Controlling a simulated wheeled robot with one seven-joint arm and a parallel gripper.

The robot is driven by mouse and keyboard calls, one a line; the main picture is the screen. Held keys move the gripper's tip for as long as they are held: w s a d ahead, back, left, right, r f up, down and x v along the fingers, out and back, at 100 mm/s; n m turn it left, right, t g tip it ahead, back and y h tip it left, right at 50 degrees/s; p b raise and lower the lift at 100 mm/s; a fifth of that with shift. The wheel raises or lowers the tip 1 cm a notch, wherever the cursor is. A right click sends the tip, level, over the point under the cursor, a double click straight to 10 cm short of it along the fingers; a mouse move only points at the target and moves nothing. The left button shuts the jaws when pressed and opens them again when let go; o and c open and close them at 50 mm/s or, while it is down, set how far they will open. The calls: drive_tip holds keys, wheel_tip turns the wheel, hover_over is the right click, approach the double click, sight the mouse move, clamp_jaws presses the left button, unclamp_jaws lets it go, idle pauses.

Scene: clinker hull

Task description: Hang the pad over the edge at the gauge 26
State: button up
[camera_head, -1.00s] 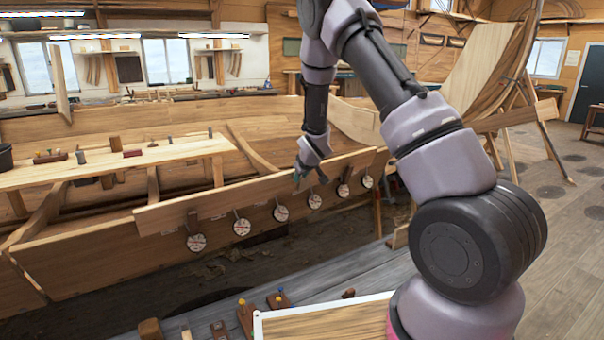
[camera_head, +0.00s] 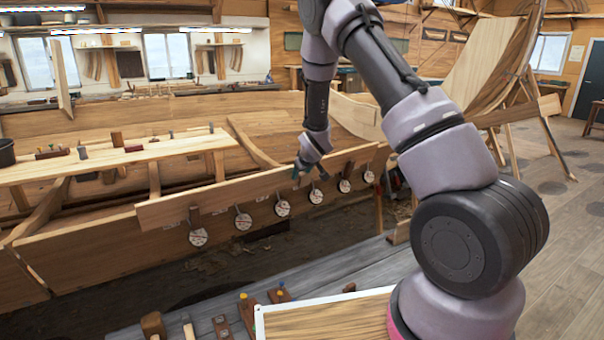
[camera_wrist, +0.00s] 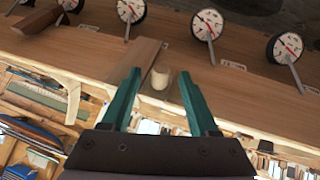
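My gripper (camera_wrist: 160,95) is open, with its two green fingers apart. It also shows in the head view (camera_head: 311,174), at the top edge of the long hull plank (camera_head: 240,190). A light wooden pad (camera_wrist: 143,58) with a pale round knob (camera_wrist: 160,80) lies at the plank's edge, between and beyond the fingertips. The fingers do not appear to touch it. Round white gauges (camera_wrist: 207,24) line the plank's face, and the pad sits between two of them. Their numbers are too small to read. The pad cannot be made out clearly in the head view.
A dark brown piece (camera_wrist: 38,22) sits on the plank edge near another gauge. A grey bench (camera_head: 340,270) in front holds a white-edged board (camera_head: 325,318) and several small blocks. A plank bench (camera_head: 110,160) stands behind.

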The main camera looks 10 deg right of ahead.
drive_tip(key=shift+s+r, duration=0.1)
drive_tip(key=v, duration=1)
drive_tip(key=shift+s+r, duration=0.15)
drive_tip(key=shift+s, duration=0.05)
